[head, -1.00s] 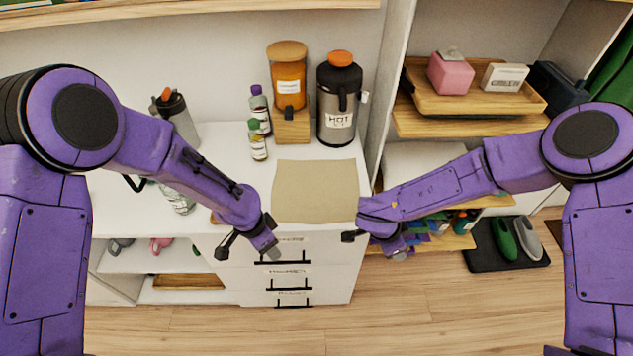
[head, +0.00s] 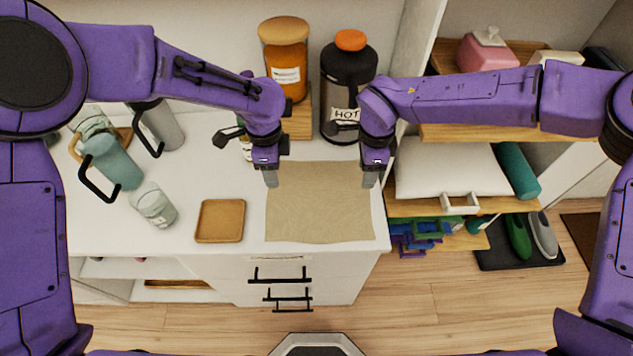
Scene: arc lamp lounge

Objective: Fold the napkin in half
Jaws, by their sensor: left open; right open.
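The tan napkin (head: 319,208) lies flat and unfolded on the white counter, near its front right corner. My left gripper (head: 271,178) is over the napkin's left edge, toward its far left corner. My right gripper (head: 370,178) is over its right edge, toward the far right corner. Both grippers point down, are open and hold nothing. I cannot tell whether the fingertips touch the cloth. The napkin's far edge is partly hidden near the grippers.
A steel HOT flask (head: 347,90) and an orange jar (head: 286,65) on a wooden block stand behind the napkin. A small wooden tray (head: 220,221) lies to its left. Shelves (head: 455,207) are at right.

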